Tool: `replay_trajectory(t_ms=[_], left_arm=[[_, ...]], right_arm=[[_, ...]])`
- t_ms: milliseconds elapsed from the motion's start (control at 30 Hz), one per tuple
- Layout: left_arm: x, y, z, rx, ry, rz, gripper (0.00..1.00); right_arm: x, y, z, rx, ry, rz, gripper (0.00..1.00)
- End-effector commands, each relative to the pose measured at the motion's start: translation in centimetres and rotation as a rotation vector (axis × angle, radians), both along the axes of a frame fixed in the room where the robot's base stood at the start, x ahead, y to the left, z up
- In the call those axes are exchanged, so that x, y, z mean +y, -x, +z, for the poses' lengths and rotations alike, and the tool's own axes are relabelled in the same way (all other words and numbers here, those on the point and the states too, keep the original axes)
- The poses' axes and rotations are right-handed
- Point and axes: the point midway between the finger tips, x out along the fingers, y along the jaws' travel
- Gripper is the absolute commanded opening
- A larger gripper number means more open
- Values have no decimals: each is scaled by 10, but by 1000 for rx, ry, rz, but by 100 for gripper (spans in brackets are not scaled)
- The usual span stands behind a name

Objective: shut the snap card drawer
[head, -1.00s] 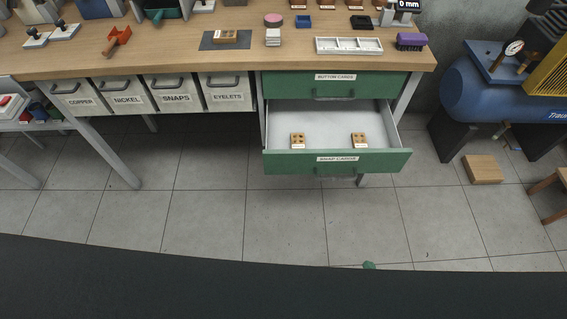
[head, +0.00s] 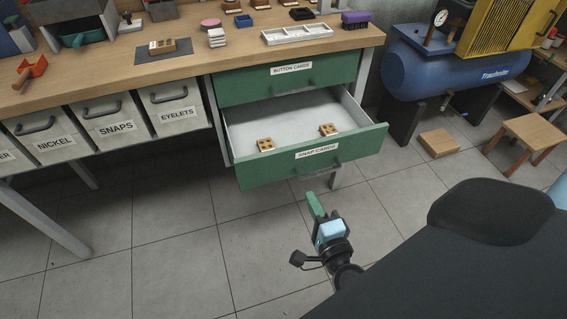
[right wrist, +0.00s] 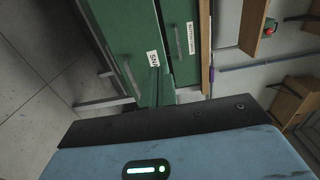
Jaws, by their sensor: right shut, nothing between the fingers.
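The snap card drawer (head: 285,170) is pulled open under the bench, with its green front, white label and grey interior showing. My left gripper is in neither view.
The shut button cards drawer (head: 240,88) is directly above. Labelled bins such as snaps (head: 112,133) hang to the left. A blue compressor (head: 440,72), a wooden block (head: 439,143) and a stool (head: 530,130) stand to the right. Floor before the drawer is clear.

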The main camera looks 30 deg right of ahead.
Motion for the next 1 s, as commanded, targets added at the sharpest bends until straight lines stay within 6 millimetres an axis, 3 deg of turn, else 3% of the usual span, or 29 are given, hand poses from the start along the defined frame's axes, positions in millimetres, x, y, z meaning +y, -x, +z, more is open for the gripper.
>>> replay_trajectory(t_ms=[167, 700, 1000], left_arm=[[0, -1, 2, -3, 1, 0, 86], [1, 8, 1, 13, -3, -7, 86], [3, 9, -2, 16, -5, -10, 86]], right_arm=[[-3, -13, 1, -2, 4, 0, 0], [-25, -105, 1, -1, 3, 2, 0], [-32, -133, 0, 1, 5, 2, 0]])
